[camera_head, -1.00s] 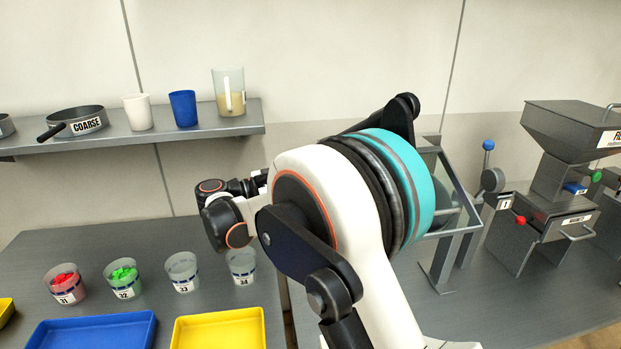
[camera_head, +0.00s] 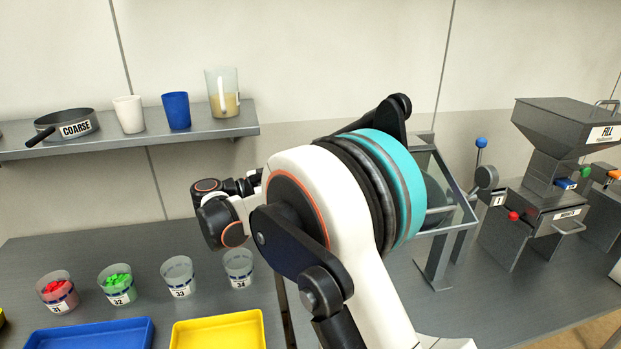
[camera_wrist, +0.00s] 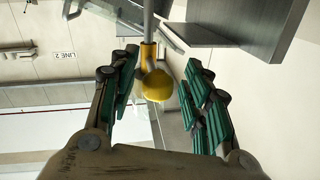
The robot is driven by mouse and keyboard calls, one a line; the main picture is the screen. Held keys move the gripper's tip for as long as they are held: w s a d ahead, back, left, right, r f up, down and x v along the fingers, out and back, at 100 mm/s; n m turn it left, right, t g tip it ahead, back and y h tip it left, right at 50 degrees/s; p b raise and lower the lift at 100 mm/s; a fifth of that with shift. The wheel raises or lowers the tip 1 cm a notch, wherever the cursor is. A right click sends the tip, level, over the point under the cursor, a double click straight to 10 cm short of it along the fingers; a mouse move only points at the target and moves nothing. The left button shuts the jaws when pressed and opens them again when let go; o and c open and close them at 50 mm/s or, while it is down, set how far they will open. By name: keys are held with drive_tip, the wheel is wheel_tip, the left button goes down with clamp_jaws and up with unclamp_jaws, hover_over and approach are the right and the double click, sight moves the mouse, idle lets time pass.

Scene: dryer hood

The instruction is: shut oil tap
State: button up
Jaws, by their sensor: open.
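In the wrist view, my gripper (camera_wrist: 162,64) is open, its green-padded fingers apart. A yellow ball knob (camera_wrist: 157,86) shows between the fingers, below a yellow collar (camera_wrist: 148,52) on a thin grey rod. I cannot tell whether a finger touches the knob. No label names the oil tap, so whether this knob belongs to it is unclear. In the head view my arm fills the middle, and the gripper's fingers and the yellow knob are not visible there.
A grey frame (camera_head: 437,262) stands behind my arm, beside a blue-knobbed lever (camera_head: 481,143). A hopper machine (camera_head: 560,130) stands right. Numbered cups (camera_head: 178,277), a blue tray (camera_head: 90,338) and a yellow tray (camera_head: 218,331) are left. A shelf (camera_head: 80,146) holds cups and a pan.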

drive_tip(key=shift+a, duration=0.1)
drive_tip(key=v, duration=1.2)
